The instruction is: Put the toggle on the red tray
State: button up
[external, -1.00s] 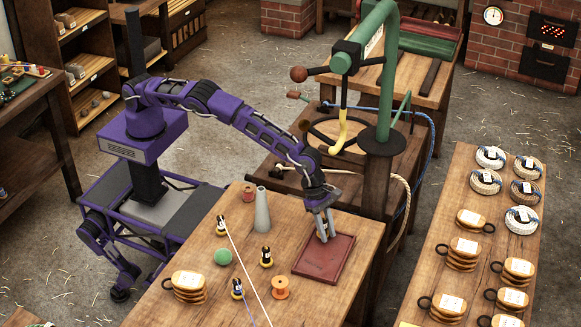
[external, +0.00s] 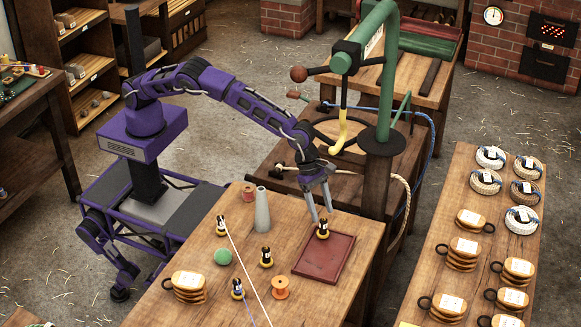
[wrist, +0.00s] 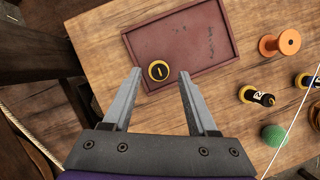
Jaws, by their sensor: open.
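The toggle, a small black piece with yellow bands (external: 323,230), stands upright inside the far-left corner of the red tray (external: 316,268). In the wrist view its round black top with a yellow rim (wrist: 158,71) shows within the tray's rim, near a corner of the tray (wrist: 190,40). My gripper (external: 322,214) is open and empty just above the toggle, pointing down. In the wrist view the two fingers (wrist: 161,73) are spread, with the toggle seen between their tips and apart from them.
Similar black and yellow pieces (external: 266,257), an orange spool (external: 280,288), a green ball (external: 223,257) and a grey cone (external: 262,212) stand left of the tray. A white cord (external: 247,262) crosses the table. A green-posted machine (external: 383,110) stands behind.

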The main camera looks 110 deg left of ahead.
jog(key=shift+v, duration=2.3)
